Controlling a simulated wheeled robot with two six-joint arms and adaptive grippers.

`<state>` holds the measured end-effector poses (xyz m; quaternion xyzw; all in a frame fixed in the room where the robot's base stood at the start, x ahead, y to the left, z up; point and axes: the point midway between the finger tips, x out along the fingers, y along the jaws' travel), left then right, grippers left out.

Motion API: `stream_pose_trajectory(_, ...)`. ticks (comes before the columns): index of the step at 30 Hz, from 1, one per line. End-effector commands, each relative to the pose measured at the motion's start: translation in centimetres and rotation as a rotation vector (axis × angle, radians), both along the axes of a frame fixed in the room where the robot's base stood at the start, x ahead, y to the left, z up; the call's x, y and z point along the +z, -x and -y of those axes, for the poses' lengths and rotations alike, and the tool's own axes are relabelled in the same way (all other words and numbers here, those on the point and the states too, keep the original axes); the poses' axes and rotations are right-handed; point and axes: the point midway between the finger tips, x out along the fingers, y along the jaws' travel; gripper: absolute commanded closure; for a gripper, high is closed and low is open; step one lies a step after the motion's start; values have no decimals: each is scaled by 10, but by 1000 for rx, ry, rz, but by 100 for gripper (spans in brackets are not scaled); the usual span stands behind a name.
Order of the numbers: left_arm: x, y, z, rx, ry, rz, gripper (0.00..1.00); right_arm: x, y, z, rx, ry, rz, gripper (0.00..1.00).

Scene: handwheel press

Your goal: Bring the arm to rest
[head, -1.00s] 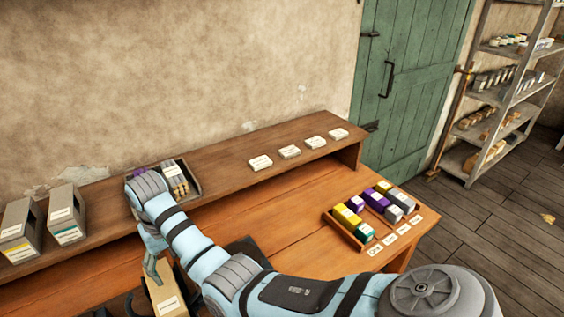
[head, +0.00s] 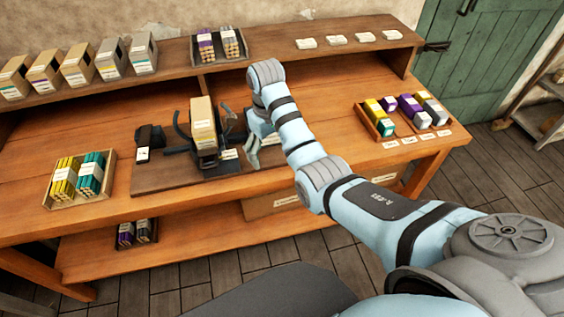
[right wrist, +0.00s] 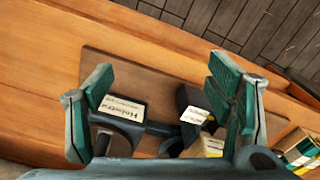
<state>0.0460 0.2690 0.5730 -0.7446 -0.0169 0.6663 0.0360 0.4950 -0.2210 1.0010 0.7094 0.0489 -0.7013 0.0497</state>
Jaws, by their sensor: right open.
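My right arm reaches in from the lower right of the head view. Its gripper (head: 257,138) is over the bench, just right of the dark press (head: 208,158), and holds nothing. A tan box (head: 203,120) stands upright at the press. In the right wrist view my right gripper (right wrist: 163,88) has its green-padded fingers wide apart, with dark labelled parts of the press (right wrist: 125,108) beyond and between them. Whether a finger touches the press is unclear. My left gripper is not in view.
A tray of yellow and teal rolls (head: 80,180) sits at the left of the bench (head: 320,165). A divided tray (head: 378,122) holds coloured blocks at right. The back shelf (head: 285,57) carries several boxes, a small tray (head: 220,46) and white cards.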

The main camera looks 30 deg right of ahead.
Motion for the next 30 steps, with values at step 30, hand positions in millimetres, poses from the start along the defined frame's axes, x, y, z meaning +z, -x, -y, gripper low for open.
stream_pose_trajectory(30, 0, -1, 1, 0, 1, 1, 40, -315, 161, 26, -83, 43, 29, 26)
